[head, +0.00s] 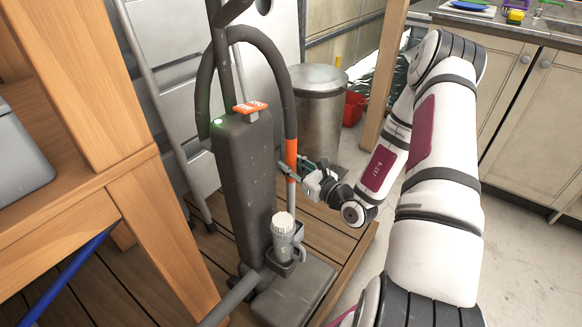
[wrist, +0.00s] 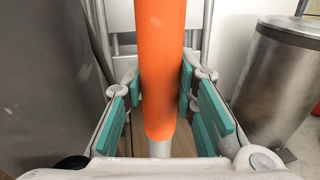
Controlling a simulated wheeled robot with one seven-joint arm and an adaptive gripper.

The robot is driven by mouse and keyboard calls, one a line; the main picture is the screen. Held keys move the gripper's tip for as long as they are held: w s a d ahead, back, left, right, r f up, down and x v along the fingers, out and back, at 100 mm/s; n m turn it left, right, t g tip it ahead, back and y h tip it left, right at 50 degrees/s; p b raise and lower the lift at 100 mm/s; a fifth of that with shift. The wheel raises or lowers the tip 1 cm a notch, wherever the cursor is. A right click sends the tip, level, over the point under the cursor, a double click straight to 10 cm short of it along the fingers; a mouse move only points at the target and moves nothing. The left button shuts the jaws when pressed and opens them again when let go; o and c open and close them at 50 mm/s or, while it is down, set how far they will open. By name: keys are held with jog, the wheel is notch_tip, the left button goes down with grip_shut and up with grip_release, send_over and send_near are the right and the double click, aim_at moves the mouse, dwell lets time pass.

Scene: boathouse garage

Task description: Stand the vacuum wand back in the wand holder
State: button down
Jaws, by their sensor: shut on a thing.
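The vacuum wand has an orange grip (head: 291,155) and hangs nearly upright beside the dark grey vacuum body (head: 243,180). A dark hose loops from its top over the body. My gripper (head: 299,172) is shut around the orange grip. In the wrist view the orange grip (wrist: 161,70) stands upright between the teal finger pads (wrist: 160,100), with a pale tube below it. The wand's lower tube (head: 298,228) reaches down towards the dark wand holder (head: 287,263) on the vacuum's base. I cannot tell whether its tip is inside the holder.
A metal bin (head: 317,105) and red bucket (head: 353,108) stand behind. A wooden bench (head: 120,210) is at left, and a sink counter (head: 525,90) at right.

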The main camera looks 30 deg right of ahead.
jog(key=shift+f+b, duration=0.35)
jog(key=shift+f, duration=0.2)
jog(key=c, duration=1.3)
grip_release()
